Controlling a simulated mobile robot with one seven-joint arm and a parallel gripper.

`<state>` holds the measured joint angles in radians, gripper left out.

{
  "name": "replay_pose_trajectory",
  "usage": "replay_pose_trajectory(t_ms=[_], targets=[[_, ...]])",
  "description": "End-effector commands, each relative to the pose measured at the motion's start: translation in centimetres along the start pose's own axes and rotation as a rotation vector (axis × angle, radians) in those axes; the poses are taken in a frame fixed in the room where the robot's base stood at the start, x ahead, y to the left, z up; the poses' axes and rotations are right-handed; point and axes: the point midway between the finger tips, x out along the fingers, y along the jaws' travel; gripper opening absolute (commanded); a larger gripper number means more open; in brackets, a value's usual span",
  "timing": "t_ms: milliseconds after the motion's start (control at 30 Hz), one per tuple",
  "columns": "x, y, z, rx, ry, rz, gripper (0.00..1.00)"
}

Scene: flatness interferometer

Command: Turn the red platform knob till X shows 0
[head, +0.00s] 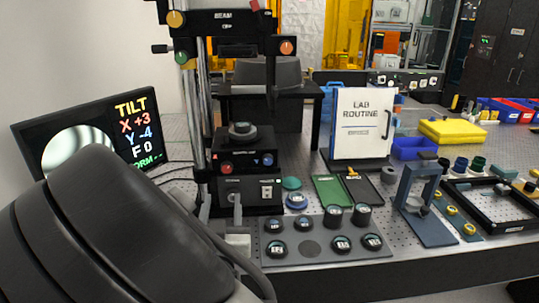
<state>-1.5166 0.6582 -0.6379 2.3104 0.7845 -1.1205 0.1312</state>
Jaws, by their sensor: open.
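The red platform knob (226,168) is on the left of the black platform's front face, with a blue knob (265,160) to its right. A round dark piece (242,131) sits on top of the platform (243,146). The tilted monitor (90,128) reads TILT, X +3, Y -4, F 0, beside a round grey fringe picture; the bottom line is partly hidden by my arm. My gripper (220,208) is partly hidden behind my dark arm. Its grey fingers are apart, below the red knob in the picture, and nothing shows between them.
The interferometer stand rises above the platform, with orange and green knobs (181,57). A grey tray (310,249) of several round black-rimmed pieces lies at the front. A LAB ROUTINE board (363,124), a blue frame (424,205) and a black frame (495,205) stand right.

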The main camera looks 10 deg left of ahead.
Motion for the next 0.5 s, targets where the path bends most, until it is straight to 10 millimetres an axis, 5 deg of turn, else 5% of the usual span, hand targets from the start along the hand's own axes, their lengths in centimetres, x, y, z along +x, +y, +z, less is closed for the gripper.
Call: replay_pose_trajectory(t_ms=[500], targets=[[11.2,0.1,0.0,-0.003,-0.001,0.001,0.46]])
